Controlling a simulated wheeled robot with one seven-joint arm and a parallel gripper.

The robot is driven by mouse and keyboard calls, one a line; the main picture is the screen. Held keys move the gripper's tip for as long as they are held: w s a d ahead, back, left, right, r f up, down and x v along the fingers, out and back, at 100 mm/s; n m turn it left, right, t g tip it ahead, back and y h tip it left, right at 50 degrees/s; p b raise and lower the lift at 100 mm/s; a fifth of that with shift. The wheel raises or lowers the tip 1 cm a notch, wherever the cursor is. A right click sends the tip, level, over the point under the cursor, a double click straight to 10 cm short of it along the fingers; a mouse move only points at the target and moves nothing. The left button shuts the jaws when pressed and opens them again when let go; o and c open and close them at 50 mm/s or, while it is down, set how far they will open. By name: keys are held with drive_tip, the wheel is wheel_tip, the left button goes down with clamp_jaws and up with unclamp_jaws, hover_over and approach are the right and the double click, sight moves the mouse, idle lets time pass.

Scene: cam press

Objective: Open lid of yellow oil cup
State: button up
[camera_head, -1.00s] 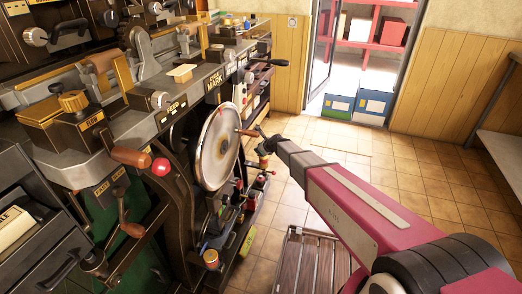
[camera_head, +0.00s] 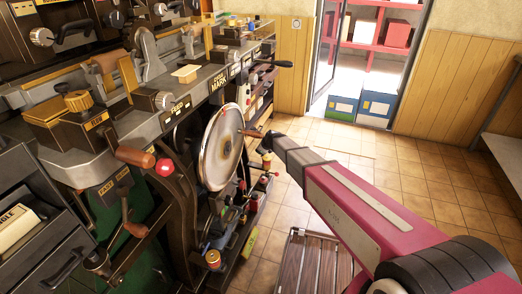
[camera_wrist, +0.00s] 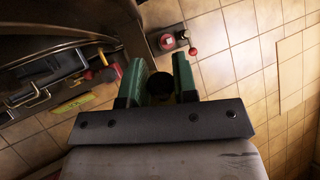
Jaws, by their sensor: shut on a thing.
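My gripper (camera_wrist: 160,88) points down beside the machine. Its two green fingers are shut around a round, dark-topped thing (camera_wrist: 160,84) with a dull yellow side, which looks like the lid of the yellow oil cup. In the head view, my gripper (camera_head: 266,145) is small and partly hidden by my wrist. A small yellow cup with red on it (camera_head: 266,160) shows just below the fingers. Its lid is mostly covered there, and I see no clear gap under it. Another yellow-orange cup (camera_head: 213,258) stands low on the machine, apart from my gripper.
A large metal handwheel (camera_head: 220,147) with a brown handle (camera_head: 251,133) is close left of my gripper. Red knobs, one of them clear in the wrist view (camera_wrist: 193,51), stick out nearby. A slatted wooden platform (camera_head: 310,265) lies on the floor. Tiled floor is open to the right.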

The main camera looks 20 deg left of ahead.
drive_tip(key=o, duration=0.9)
drive_tip(key=shift+c, duration=0.2)
drive_tip(key=shift+r, duration=0.1)
drive_tip(key=v, duration=1)
drive_tip(key=shift+s+d+r, duration=0.15)
drive_tip(key=shift+d+r, duration=0.05)
